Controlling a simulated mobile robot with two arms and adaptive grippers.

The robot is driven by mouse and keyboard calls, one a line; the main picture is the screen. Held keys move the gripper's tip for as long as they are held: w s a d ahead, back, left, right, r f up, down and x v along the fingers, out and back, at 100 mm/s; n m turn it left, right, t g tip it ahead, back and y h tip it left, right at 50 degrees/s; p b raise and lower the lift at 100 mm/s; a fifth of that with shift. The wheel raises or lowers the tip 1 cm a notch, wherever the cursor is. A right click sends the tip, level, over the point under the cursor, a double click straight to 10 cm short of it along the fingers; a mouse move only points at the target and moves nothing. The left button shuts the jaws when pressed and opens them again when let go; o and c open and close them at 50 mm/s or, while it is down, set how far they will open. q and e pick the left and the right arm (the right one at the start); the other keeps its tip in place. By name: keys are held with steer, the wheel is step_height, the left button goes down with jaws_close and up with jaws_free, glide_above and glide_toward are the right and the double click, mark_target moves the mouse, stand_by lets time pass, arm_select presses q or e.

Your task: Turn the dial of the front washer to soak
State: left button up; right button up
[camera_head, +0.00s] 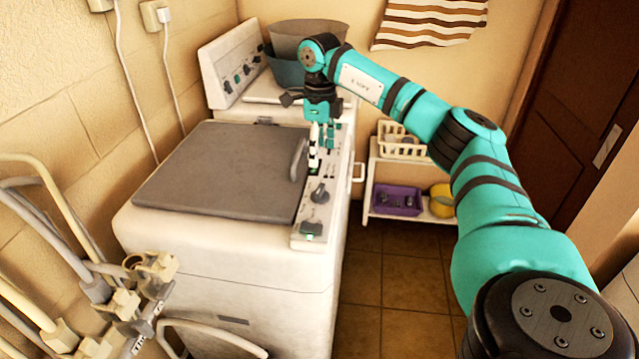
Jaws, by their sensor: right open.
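The front washer (240,270) is a white machine with a grey lid (225,170), and it fills the middle of the view. Its control panel (335,175) runs along the right side of its top. A dark dial (319,192) stands on the panel, with a smaller knob (312,228) nearer to me. The dial's setting is too small to read. My right gripper (319,152) is open and points down over the far part of the panel, beyond the dial. It hides the controls behind it, and I cannot tell whether it touches anything. My left gripper is out of view.
A second washer (235,65) with a basin (285,70) on it stands behind. A shelf (410,218) with a white basket (400,140) and purple bin (397,200) is at the right. Hoses or rails (60,230) crowd the lower left. Tiled floor (385,285) is clear.

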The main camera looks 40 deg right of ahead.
mark_target(320, 188)
step_height(320, 188, down, 11)
steer(key=p, duration=0.2)
steer(key=shift+f+p, duration=0.15)
steer(key=shift+p, duration=0.15)
steer(key=c, duration=1.2)
steer(key=shift+o, duration=0.2)
